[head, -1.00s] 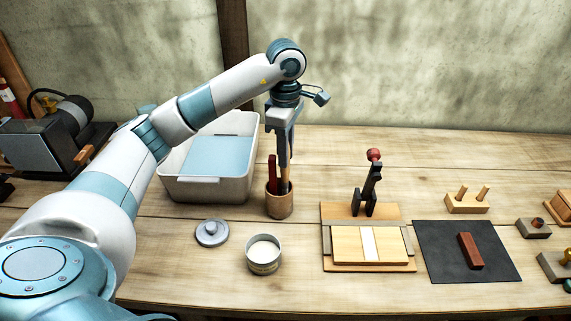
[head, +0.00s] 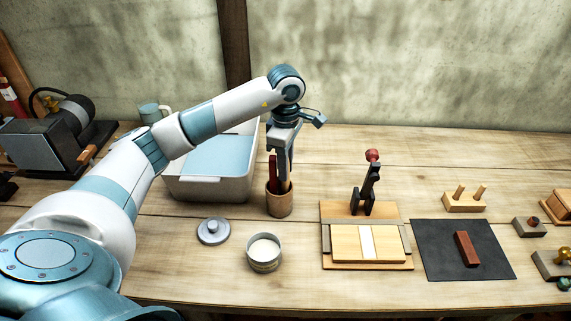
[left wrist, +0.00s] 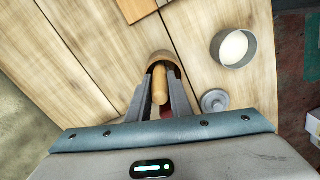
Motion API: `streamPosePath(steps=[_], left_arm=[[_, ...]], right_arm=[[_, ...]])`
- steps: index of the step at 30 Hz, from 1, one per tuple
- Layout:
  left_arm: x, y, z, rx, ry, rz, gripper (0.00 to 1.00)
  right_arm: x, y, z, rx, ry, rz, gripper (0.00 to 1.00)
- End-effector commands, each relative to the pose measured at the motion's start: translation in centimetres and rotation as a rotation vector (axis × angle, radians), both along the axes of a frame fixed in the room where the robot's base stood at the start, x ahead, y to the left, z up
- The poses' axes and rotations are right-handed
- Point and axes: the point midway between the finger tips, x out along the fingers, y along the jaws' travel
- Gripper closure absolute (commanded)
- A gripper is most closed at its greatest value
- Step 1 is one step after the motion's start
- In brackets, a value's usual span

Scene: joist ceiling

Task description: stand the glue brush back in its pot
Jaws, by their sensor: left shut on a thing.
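My left gripper (head: 282,176) points down over a wooden pot (head: 279,204) that stands upright on the bench. It is shut on a pale wooden handle, which I take as the glue brush (left wrist: 159,88), seen almost end-on between the fingers in the left wrist view. The brush's lower end is hidden inside the pot. A dark red handle (head: 272,168) stands in the same pot, beside the fingers. A round tin (head: 264,262) of white stuff, perhaps glue, stands open in front. Its bristles being hidden, I cannot confirm the brush. My right gripper is out of view.
A grey lid (head: 213,231) lies left of the tin. A white tub (head: 209,189) stands close behind and left of the pot. Right of it are a wooden board with a toggle clamp (head: 369,190) and a black mat (head: 440,266). Bare bench lies behind the clamp.

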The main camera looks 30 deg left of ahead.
Motion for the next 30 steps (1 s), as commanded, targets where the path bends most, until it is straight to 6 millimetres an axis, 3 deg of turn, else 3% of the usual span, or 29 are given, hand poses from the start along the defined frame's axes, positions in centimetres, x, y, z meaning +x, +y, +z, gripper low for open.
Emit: streamPosePath(steps=[9, 10, 12, 26, 30], left_arm=[[0.0, 0.0, -0.4, 0.000, 0.000, 0.000, 1.00], [0.0, 0.0, -0.3, 0.000, 0.000, 0.000, 0.76], [0.0, 0.0, -0.2, 0.000, 0.000, 0.000, 0.62], [0.0, 0.0, 0.2, 0.000, 0.001, 0.000, 0.62], [0.1, 0.0, 0.9, -0.001, -0.002, 0.001, 0.62]], right_arm=[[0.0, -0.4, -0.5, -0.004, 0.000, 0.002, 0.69], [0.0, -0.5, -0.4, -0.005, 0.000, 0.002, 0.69], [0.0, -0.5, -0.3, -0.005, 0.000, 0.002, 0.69], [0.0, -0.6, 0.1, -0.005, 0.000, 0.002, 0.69], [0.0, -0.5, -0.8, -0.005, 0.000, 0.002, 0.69]])
